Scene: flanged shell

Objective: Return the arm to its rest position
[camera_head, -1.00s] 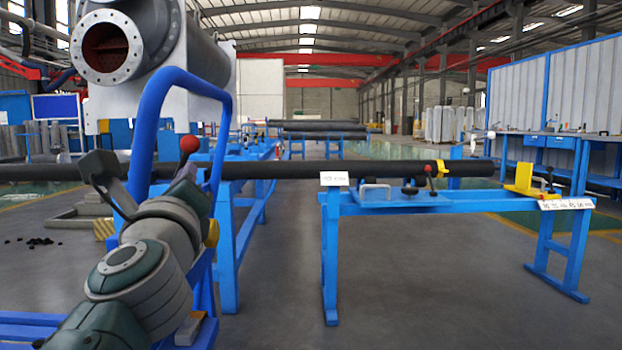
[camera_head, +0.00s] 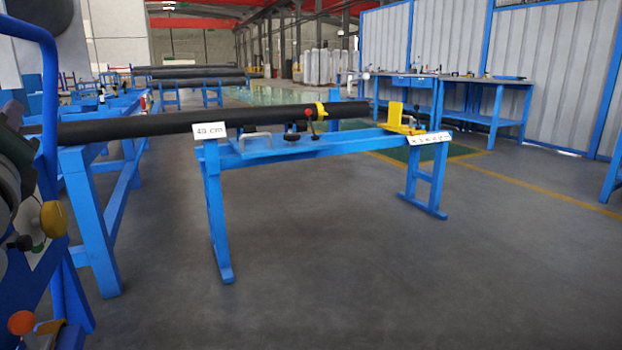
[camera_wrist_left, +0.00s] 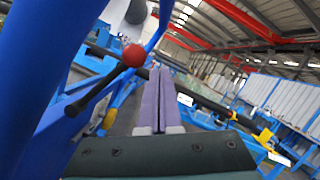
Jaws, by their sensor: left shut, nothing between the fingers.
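My left gripper (camera_wrist_left: 160,72) shows in the left wrist view as two purple fingers side by side, shut with nothing between them. A lever with a red ball knob (camera_wrist_left: 133,56) stands just left of the fingers, and a thick blue post (camera_wrist_left: 50,70) is further left. Whether the gripper touches either cannot be told. In the head view, grey and dark green parts of my left arm (camera_head: 12,175) show at the left edge, cut off by the frame and partly behind a blue bent bar (camera_head: 47,90). My right gripper is in neither view.
A blue workbench (camera_head: 450,85) stands along the corrugated wall at right. The grey floor (camera_head: 380,270) in front is clear.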

